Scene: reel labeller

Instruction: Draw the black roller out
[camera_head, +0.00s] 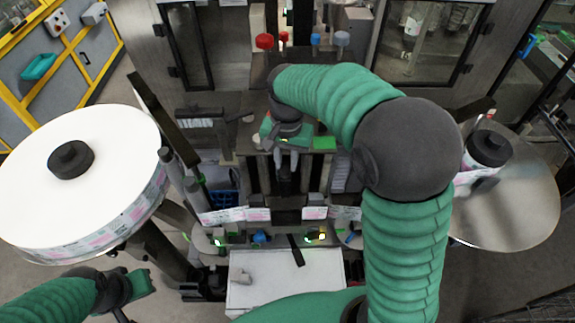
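My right arm reaches up from the bottom and bends left over the machine. Its gripper (286,160) points down at the middle of the labeller, with two pale fingers a small gap apart. A dark upright part, likely the black roller (286,182), shows at and just below the fingertips. I cannot tell whether the fingers touch or grip it. My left gripper (128,308) is at the lower left, below the large white reel, partly cut off by the frame edge. Its fingers do not show clearly.
A large white label reel (105,150) stands at left. A steel disc (515,205) with a black hub is at right. A label strip (258,214) crosses the machine's front. A white tray (270,290) holds a small grey piece. Red and blue knobs (265,42) stand behind.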

